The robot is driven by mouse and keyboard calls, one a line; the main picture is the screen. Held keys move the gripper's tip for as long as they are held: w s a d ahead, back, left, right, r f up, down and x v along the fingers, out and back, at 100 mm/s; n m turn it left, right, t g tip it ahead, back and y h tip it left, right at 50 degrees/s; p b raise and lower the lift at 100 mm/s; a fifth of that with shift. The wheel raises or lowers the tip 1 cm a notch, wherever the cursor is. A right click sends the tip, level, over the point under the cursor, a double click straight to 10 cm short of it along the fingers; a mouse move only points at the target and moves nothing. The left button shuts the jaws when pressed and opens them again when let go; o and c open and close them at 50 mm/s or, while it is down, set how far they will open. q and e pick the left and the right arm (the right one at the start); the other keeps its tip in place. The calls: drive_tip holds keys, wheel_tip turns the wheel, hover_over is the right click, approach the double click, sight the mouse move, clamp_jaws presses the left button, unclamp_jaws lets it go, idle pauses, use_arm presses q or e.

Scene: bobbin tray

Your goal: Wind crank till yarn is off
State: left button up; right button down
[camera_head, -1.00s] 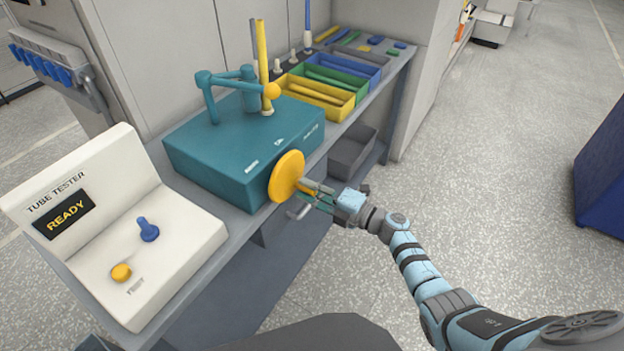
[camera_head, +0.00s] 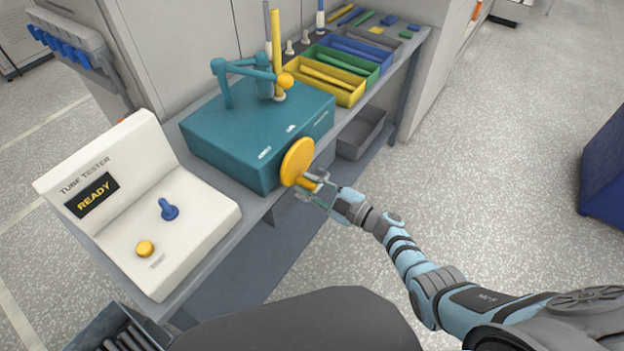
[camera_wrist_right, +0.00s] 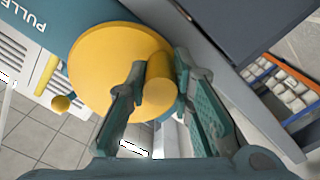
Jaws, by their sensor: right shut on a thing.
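The crank is a yellow disc (camera_head: 297,161) with a short yellow handle (camera_head: 313,183) on the front of a teal box-shaped puller (camera_head: 232,150). My right gripper (camera_head: 312,188) is shut on the crank handle. In the right wrist view the gripper's fingers (camera_wrist_right: 160,88) lie on both sides of the handle (camera_wrist_right: 160,72), in front of the disc (camera_wrist_right: 110,65). A yellow tube (camera_head: 276,45) stands upright on the puller, beside a teal arm with a yellow ball (camera_head: 286,80). I cannot make out yarn as such. My left gripper is not in view.
A white tube tester (camera_head: 140,210) reading READY stands at the left end of the bench. Yellow (camera_head: 345,97), green (camera_head: 366,76) and blue bins lie behind the puller. A grey bin (camera_head: 362,135) sits below the bench edge.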

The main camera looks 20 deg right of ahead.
drive_tip(key=shift+s+a+m, duration=0.1)
drive_tip(key=shift+a+m, duration=0.05)
drive_tip(key=shift+m, duration=0.35)
drive_tip(key=c, duration=1.4)
unclamp_jaws()
drive_tip(key=shift+s, duration=0.1)
drive_tip(key=v, duration=1.2)
